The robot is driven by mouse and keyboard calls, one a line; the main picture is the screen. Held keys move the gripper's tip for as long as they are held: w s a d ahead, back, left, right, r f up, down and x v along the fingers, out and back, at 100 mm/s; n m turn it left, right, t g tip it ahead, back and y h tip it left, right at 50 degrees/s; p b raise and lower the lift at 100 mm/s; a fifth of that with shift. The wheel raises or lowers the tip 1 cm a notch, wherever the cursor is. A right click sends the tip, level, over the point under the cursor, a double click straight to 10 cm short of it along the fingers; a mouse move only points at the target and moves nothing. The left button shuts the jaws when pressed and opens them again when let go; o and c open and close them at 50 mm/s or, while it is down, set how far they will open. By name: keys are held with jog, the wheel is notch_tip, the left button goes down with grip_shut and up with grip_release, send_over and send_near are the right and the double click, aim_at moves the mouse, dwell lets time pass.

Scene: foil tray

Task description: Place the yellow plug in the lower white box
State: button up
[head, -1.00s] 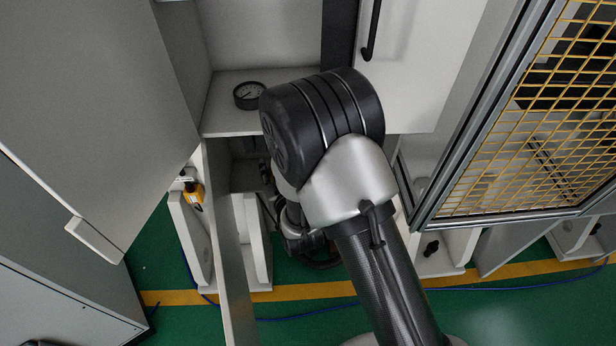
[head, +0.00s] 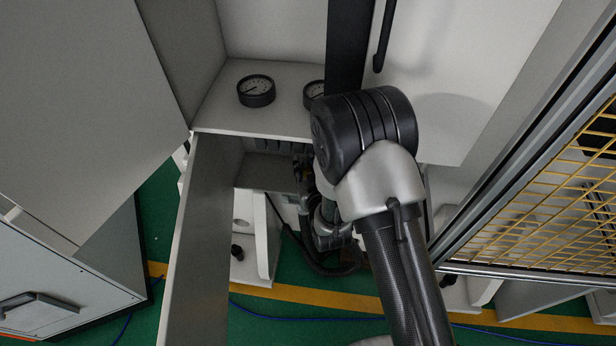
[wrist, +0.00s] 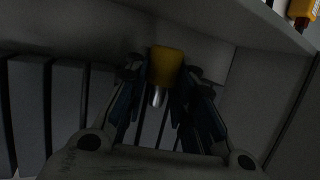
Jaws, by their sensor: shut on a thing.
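The yellow plug (wrist: 165,66) with a silver metal pin is between the fingertips of my gripper (wrist: 163,76) in the wrist view. My gripper is shut on it. The plug is in a dark space close to grey walls; I cannot tell whether it touches them. In the head view, my gripper (head: 303,172) is small and dark inside the open lower white box (head: 267,172), under the gauge shelf. My arm hides the right part of this box. The plug is hard to make out in the head view.
An open grey door (head: 205,230) stands left of the lower box. Two round gauges (head: 256,91) sit on the shelf (head: 225,115) above. Dark vertical slats (wrist: 68,108) line the wrist view's left. A yellow and red object (wrist: 302,10) is at its top right. A yellow mesh guard (head: 575,215) is at right.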

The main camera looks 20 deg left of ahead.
jog(key=shift+f+b, duration=0.65)
jog(key=shift+f, duration=1.2)
jog(key=shift+f, duration=0.15)
jog(key=o, duration=1)
jog(key=shift+s+d+r, duration=0.15)
jog(key=shift+r, duration=0.1)
jog(key=p+v, duration=0.3)
jog(key=v, duration=0.8)
jog(key=shift+s+d+r, duration=0.1)
jog(key=shift+s+d, duration=0.1)
